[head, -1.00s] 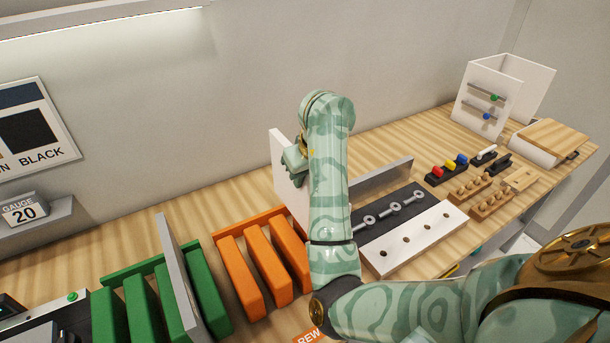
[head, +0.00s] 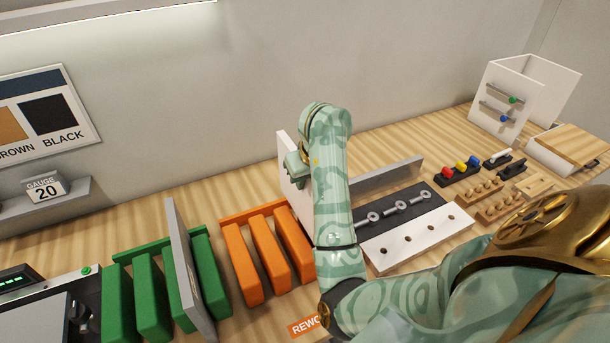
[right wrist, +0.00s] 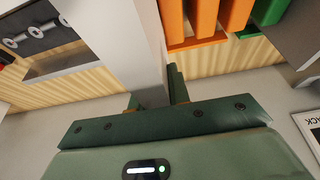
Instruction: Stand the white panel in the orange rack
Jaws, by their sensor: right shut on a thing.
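The white panel (head: 286,164) stands upright in the head view, just behind and right of the orange rack. My right gripper (head: 300,164) is shut on it; my forearm hides much of the panel and the gripper. In the right wrist view the panel (right wrist: 132,38) runs up from between the fingers (right wrist: 155,98). The orange rack (head: 262,255) has several upright orange dividers with slots between them, and no panel shows in these. It also appears at the top of the right wrist view (right wrist: 203,22), right of the panel. My left gripper is not in view.
A green rack (head: 150,300) with a grey panel (head: 187,270) standing in it is on the left. Right of my forearm are a black tray with bolts (head: 401,207), a white drilled board (head: 420,238) and a grey upright plate (head: 385,178). The wall is behind.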

